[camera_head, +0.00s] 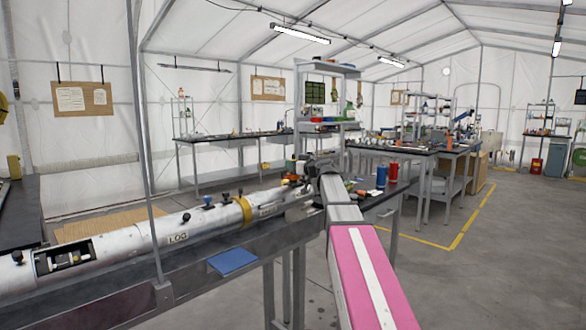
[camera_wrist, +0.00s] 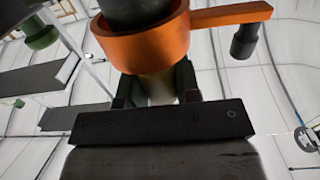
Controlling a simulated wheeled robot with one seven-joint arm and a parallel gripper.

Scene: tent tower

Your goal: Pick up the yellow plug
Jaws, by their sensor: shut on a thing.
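In the wrist view, my gripper (camera_wrist: 155,90) has its two dark fingers closed around a dull yellowish piece (camera_wrist: 156,88), which looks like the yellow plug. Its upper part is hidden behind an orange ring (camera_wrist: 125,50) with a bar reaching right. A dark cylinder (camera_wrist: 138,10) shows inside the ring. I cannot tell whether the plug touches the ring. In the head view, my gripper (camera_head: 318,163) is at the far end of my pink arm, beside the right end of the long white tube (camera_head: 110,247). The plug is too small to make out there.
The tube lies along a bench (camera_head: 270,240) with a blue pad (camera_head: 233,261) at its front edge. A blue can (camera_head: 381,176) and a red can (camera_head: 393,173) stand just right of my gripper. A dark knob (camera_wrist: 243,42) hangs near the ring. Open floor lies right.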

